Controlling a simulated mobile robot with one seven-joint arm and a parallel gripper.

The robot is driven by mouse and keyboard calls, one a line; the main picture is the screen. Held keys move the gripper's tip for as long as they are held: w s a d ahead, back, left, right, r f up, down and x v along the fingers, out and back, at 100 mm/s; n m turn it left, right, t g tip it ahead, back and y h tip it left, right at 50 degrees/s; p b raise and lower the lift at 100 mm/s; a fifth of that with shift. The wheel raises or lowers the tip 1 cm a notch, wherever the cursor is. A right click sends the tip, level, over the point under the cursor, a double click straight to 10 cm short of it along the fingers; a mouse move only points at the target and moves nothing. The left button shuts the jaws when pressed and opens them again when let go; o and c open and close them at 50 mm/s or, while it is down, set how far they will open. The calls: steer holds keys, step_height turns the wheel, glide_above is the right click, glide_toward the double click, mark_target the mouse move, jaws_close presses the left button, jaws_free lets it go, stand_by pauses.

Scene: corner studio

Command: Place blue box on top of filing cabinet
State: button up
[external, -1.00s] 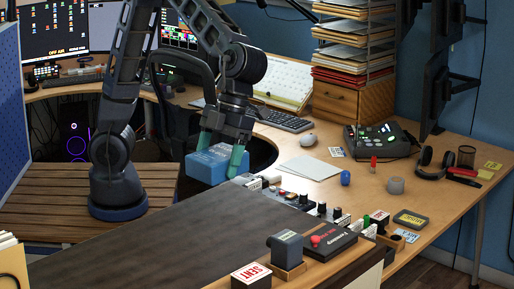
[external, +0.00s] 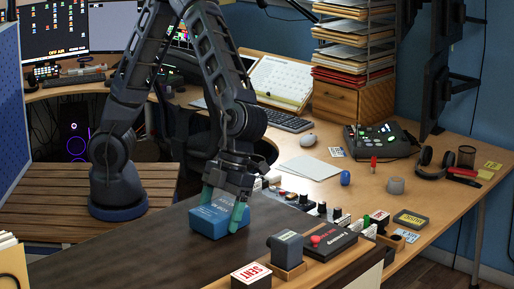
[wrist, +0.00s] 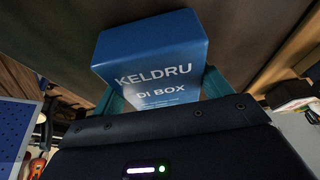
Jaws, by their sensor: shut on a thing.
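The blue box (external: 211,219) is between the teal fingers of my gripper (external: 222,208), which is shut on it. In the wrist view the box (wrist: 150,52) shows white lettering, "KELDRU DI BOX", and the fingers hold its two sides. In the external view the box is at the dark top of the filing cabinet (external: 130,245), near its far edge. Its underside is at or very close to that surface; I cannot tell whether they touch.
On the cabinet's right side stand a grey box in a wooden holder (external: 288,250), a black case with a red knob (external: 328,243) and a "SENT" stamp block (external: 251,276). A row of small devices (external: 300,200) lines the desk edge behind. The cabinet top's left part is clear.

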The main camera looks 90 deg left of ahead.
steer(key=shift+f, duration=0.15)
steer(key=o, duration=1.3)
steer(key=v, duration=1.2)
steer(key=a+r+n+t+y, duration=0.1)
steer(key=a+n+t, duration=0.1)
steer(key=a+n, duration=0.75)
steer(key=a+r+n+t+y, duration=0.2)
steer(key=a+n+t, duration=0.15)
steer(key=a, duration=1.15)
steer(key=s+a+n, duration=0.4)
steer(key=a, duration=0.3)
steer(key=s+a+n+t, duration=0.1)
steer(key=s+a+n, duration=0.4)
steer(key=a, duration=0.2)
steer(key=s+a+n+t, duration=0.1)
steer(key=s+a+n, duration=0.3)
steer(key=a, duration=0.3)
steer(key=shift+s+a+f+n, duration=0.1)
steer(key=shift+s+a+n, duration=0.2)
steer(key=shift+n, duration=0.2)
